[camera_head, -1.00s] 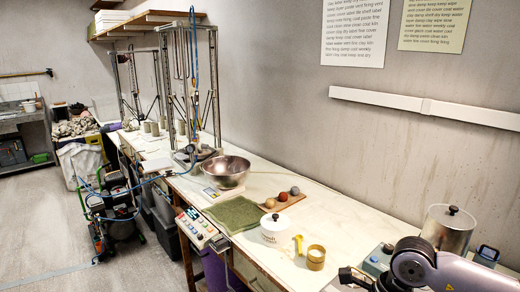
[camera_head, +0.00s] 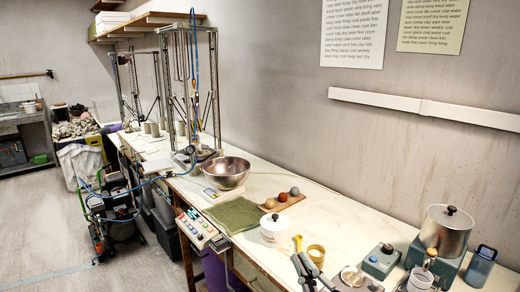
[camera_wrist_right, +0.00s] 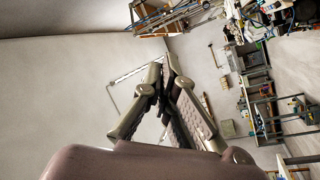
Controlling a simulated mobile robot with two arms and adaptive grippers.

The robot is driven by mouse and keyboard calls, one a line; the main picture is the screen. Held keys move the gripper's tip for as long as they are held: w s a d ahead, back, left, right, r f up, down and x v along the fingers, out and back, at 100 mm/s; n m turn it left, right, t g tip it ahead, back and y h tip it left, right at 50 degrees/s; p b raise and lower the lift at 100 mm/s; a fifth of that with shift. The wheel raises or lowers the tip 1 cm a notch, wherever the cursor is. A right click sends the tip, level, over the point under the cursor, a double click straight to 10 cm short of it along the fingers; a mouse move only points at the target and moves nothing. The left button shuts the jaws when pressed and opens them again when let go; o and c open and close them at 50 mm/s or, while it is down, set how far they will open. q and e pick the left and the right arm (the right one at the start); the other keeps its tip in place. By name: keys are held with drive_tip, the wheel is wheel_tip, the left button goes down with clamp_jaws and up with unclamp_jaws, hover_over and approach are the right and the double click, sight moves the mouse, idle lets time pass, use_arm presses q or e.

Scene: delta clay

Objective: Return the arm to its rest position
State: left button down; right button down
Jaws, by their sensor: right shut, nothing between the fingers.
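My right gripper (camera_head: 301,260) shows at the bottom edge of the head view, right of centre, in front of the white worktable (camera_head: 345,215). Only its dark fingers show there; the rest of the arm is out of the frame. In the right wrist view the fingers of the gripper (camera_wrist_right: 168,62) come together at the tips, with nothing between them. That view is tilted and shows bare wall and part of the room beyond. My left gripper is in neither view.
Close to the gripper stand a tan cup (camera_head: 316,256), a white lidded pot (camera_head: 274,229) and a small scale (camera_head: 354,277). Open floor (camera_head: 45,225) lies at left.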

drive_tip(key=s+d+f+m+g+h, duration=0.3)
drive_tip(key=d+f+m, duration=0.15)
drive_tip(key=f, duration=0.35)
drive_tip(key=s+d+f+m+g+h, duration=0.3)
drive_tip(key=d+f+m+g+h, duration=0.15)
drive_tip(key=f, duration=0.45)
drive_tip(key=s+d+f+m+g, duration=0.1)
drive_tip(key=s+f+g, duration=0.4)
drive_tip(key=s, duration=0.4)
drive_tip(key=s+d+f+m+g, duration=0.2)
drive_tip(key=s+f+g, duration=0.1)
drive_tip(key=s+f, duration=0.6)
wheel_tip(320, 180, down, 24)
drive_tip(key=s+f+g, duration=0.1)
drive_tip(key=s+g, duration=0.1)
drive_tip(key=s+d+f, duration=0.2)
drive_tip(key=s+f, duration=1.3)
drive_tip(key=s, duration=0.1)
drive_tip(key=shift+s+d+f+n+g, duration=0.2)
drive_tip(key=shift+d+n+g, duration=0.1)
drive_tip(key=shift+d+g, duration=0.05)
